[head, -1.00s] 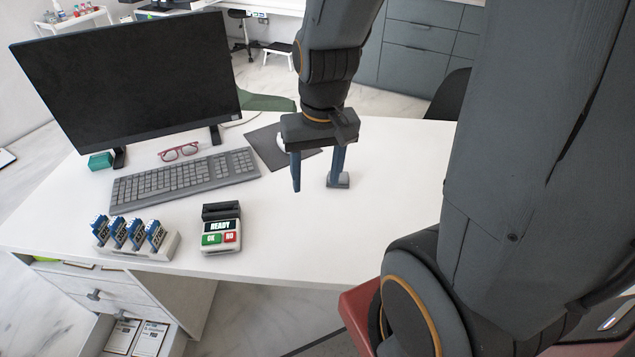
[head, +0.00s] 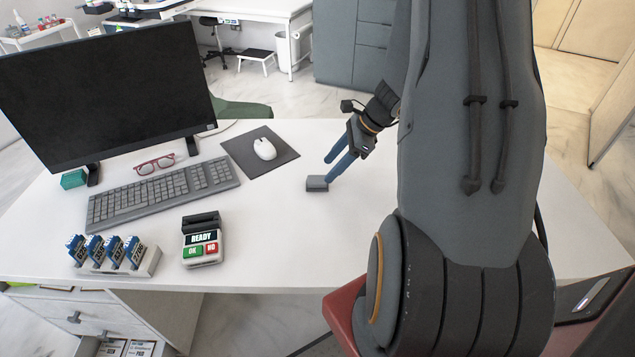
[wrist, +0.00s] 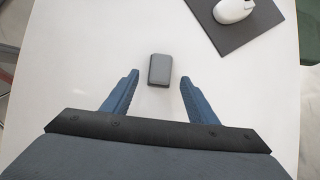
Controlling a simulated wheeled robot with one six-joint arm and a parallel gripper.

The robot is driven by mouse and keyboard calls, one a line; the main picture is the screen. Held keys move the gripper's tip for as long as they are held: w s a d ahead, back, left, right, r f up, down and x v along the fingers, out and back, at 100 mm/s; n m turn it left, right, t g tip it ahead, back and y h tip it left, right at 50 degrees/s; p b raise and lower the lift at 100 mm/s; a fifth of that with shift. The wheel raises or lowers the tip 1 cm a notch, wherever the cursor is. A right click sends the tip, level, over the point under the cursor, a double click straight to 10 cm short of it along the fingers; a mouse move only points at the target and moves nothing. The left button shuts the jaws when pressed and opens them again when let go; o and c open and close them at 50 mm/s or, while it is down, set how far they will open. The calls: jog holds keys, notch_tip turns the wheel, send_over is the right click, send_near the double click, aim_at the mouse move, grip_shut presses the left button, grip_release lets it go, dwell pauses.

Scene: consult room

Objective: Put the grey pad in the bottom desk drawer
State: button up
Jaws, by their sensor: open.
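The small grey pad (head: 317,185), a flat-sided block, lies on the white desk (head: 270,215), right of the card reader. My gripper (head: 331,168) reaches down to it at a slant from the right, its blue fingers apart and empty. In the wrist view the grey pad (wrist: 160,69) lies in line with the gap between the open fingers (wrist: 159,78), at about their tips.
A dark mouse mat (head: 240,152) with a white mouse (head: 264,149) lies behind the pad. The keyboard (head: 160,192), monitor (head: 105,90), red glasses (head: 155,164), card reader (head: 202,240) and a rack of blue cards (head: 115,256) fill the left. The desk's front right is clear.

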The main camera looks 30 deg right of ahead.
aim_at(318, 179)
jog(key=shift+p+x, duration=0.95)
jog(key=shift+x, duration=1.85)
jog(key=shift+w+r, duration=0.1)
jog(key=c, duration=1.2)
